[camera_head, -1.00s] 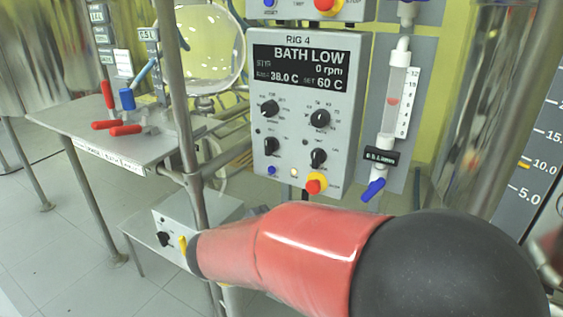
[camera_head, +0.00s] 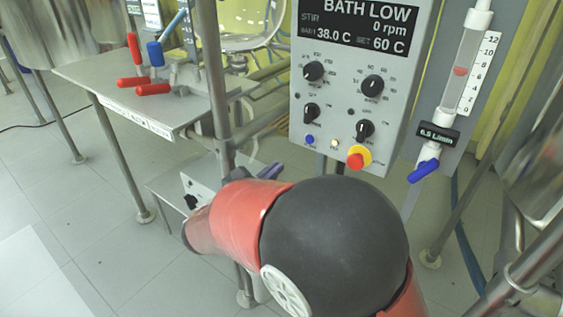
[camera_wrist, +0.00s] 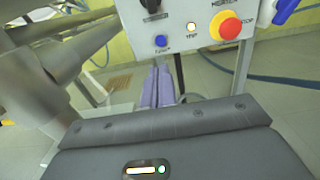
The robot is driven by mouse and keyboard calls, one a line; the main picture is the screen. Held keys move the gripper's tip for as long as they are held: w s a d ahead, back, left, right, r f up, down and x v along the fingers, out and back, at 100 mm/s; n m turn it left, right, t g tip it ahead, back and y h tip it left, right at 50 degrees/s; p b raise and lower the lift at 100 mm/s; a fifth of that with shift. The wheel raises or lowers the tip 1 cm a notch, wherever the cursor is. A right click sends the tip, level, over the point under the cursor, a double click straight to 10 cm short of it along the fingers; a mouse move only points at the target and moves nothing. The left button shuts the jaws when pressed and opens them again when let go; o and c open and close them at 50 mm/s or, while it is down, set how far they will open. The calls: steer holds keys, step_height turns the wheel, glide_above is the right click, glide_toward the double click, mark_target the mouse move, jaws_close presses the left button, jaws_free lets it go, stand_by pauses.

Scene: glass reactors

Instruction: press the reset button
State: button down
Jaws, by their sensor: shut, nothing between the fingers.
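The reset button, taken to be the small blue button (camera_head: 310,140) at the lower left of the grey control panel (camera_head: 338,100), shows in the head view. It also shows in the wrist view (camera_wrist: 161,41), where its label is too blurred to read for sure. My gripper (camera_wrist: 158,78) has its lavender fingers together with nothing between them, just below the button in the picture. In the head view, the fingertips (camera_head: 271,171) appear below and left of the button, apart from it.
A lit lamp (camera_head: 334,143) and a red and yellow stop button (camera_head: 359,157) sit right of the blue button. Black knobs (camera_head: 372,84) are above. A steel post (camera_head: 215,85) stands at left, and a flowmeter with a blue valve (camera_head: 424,171) at right.

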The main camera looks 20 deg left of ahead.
mark_target(308, 140)
steer(key=x, duration=1.2)
steer(key=shift+w+d+p, duration=0.1)
steer(key=shift+w+p, duration=0.05)
steer(key=shift+p, duration=0.15)
